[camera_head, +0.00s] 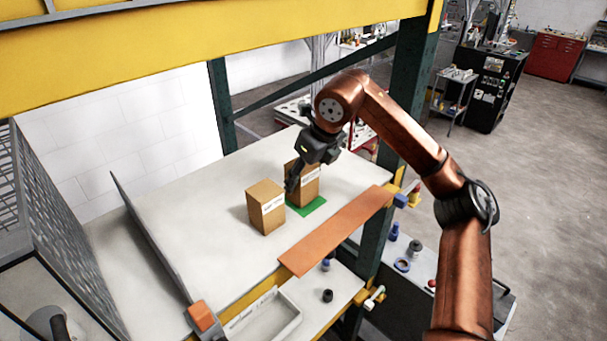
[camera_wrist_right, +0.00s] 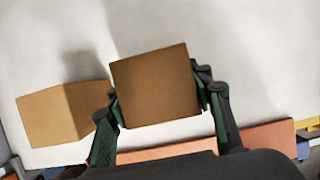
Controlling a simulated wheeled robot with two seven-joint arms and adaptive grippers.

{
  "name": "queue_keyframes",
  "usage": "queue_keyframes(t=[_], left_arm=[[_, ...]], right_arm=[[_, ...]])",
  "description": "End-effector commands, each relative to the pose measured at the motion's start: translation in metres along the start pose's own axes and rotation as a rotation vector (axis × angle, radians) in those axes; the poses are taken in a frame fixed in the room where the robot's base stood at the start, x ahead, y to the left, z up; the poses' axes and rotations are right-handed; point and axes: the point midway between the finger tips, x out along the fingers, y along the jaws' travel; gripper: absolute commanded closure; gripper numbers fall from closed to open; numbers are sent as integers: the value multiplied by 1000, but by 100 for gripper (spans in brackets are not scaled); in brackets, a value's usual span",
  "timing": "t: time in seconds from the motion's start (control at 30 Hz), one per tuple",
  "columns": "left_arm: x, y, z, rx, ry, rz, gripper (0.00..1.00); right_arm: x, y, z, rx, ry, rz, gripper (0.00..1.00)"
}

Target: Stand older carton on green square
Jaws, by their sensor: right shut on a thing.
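Two brown cartons with white labels stand on the white table. One carton (camera_head: 308,185) is at or over the green square (camera_head: 312,207), whose front and right parts show. My right gripper (camera_head: 292,182) is shut on this carton, which lies between its fingers in the right wrist view (camera_wrist_right: 156,87). I cannot tell whether its base touches the square. The other carton (camera_head: 266,208) stands upright to the left and nearer; it also shows in the right wrist view (camera_wrist_right: 62,114). I cannot read which carton is older. My left gripper is not in view.
An orange-brown strip (camera_head: 338,230) runs along the table's front edge. A grey panel (camera_head: 152,238) borders the left side. A dark green post (camera_head: 398,110) rises at the right, under a yellow beam (camera_head: 200,45). The table behind the cartons is clear.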

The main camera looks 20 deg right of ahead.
Motion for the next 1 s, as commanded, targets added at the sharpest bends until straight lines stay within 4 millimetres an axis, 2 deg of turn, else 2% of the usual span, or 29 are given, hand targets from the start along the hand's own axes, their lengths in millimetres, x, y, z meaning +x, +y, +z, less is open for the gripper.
queue_keyframes(t=[0.07, 0.43, 0.47, 0.7, 1.0], left_arm=[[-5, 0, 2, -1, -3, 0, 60], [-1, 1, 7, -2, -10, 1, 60], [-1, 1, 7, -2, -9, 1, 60], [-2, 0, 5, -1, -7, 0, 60], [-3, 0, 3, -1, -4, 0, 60]], right_arm=[[2, 0, -1, 0, -2, 0, 87], [8, 0, -4, 0, -2, 0, 87], [8, 0, -4, 0, 0, 0, 52], [7, 0, -4, 0, 0, 0, 36], [5, 0, -3, 0, 0, 0, 35]])
